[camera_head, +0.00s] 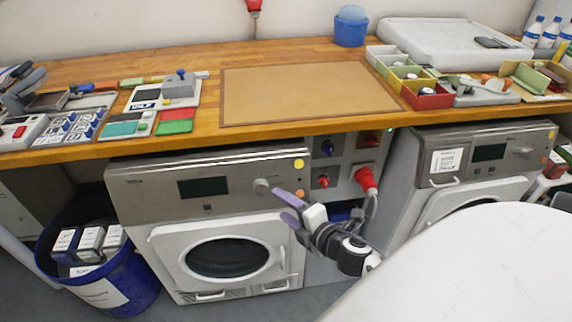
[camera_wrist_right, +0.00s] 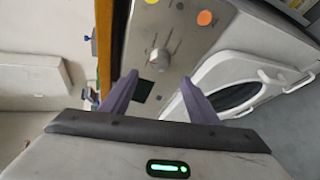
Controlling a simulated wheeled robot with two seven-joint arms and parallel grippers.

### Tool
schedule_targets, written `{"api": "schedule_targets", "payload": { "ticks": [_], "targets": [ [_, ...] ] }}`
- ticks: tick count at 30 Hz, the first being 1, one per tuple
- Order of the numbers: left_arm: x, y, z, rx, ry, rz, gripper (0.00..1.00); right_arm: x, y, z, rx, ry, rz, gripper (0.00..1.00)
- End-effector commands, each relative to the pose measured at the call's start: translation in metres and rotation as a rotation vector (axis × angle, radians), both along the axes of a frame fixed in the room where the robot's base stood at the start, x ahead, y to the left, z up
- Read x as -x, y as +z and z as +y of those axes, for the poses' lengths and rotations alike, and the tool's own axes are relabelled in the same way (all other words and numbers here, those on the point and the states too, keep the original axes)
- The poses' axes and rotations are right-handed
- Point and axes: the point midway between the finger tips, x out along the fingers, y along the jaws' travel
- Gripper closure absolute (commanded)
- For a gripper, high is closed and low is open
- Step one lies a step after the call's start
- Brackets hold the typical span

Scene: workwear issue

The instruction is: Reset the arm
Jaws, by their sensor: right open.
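My right gripper (camera_head: 284,207) is in front of the left washing machine (camera_head: 150,188), near the right end of its control panel. Its purple fingers are apart with nothing between them. In the right wrist view the open fingers (camera_wrist_right: 160,95) point toward the machine's panel, with the round dial (camera_wrist_right: 160,56) beyond them. In the head view the dial (camera_head: 262,187) is just left of the fingertips. I cannot tell whether a finger touches it. My left gripper is not in view.
A wooden counter (camera_head: 215,125) runs above the machines, with a brown mat (camera_head: 305,90), small trays (camera_head: 427,97) and tools. A blue bin (camera_head: 130,288) with boxes stands at left. A red plug (camera_head: 366,180) is right of the gripper. A second machine (camera_head: 425,200) is at right.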

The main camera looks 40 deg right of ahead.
Motion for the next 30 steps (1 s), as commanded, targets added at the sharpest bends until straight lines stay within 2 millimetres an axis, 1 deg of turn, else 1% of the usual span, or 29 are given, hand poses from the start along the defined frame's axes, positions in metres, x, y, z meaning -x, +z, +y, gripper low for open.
{"api": "schedule_targets", "payload": {
  "ticks": [3,17,20,23,25,26,27,29,30],
  "targets": [
    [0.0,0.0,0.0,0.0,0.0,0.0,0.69,0.003,0.001,0.0,0.0,-0.001,0.0,0.45],
    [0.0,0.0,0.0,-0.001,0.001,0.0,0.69,0.003,0.001,0.0,0.0,0.0,0.0,0.45],
    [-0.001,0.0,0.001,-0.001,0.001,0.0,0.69,0.007,-0.003,0.003,-0.029,-0.009,0.009,0.45],
    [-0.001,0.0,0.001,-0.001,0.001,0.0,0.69,0.025,-0.023,0.02,-0.188,-0.058,0.057,0.45],
    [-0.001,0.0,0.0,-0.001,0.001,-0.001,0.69,0.048,-0.046,0.04,-0.379,-0.127,0.118,0.45],
    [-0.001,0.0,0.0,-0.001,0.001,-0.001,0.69,0.059,-0.057,0.051,-0.474,-0.164,0.149,0.45],
    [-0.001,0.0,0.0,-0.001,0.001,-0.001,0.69,0.076,-0.07,0.066,-0.604,-0.218,0.193,0.45],
    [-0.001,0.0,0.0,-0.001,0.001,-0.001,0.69,0.1,-0.087,0.09,-0.794,-0.304,0.258,0.45],
    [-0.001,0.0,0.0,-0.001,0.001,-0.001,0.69,0.116,-0.097,0.106,-0.911,-0.361,0.3,0.45]
  ]
}}
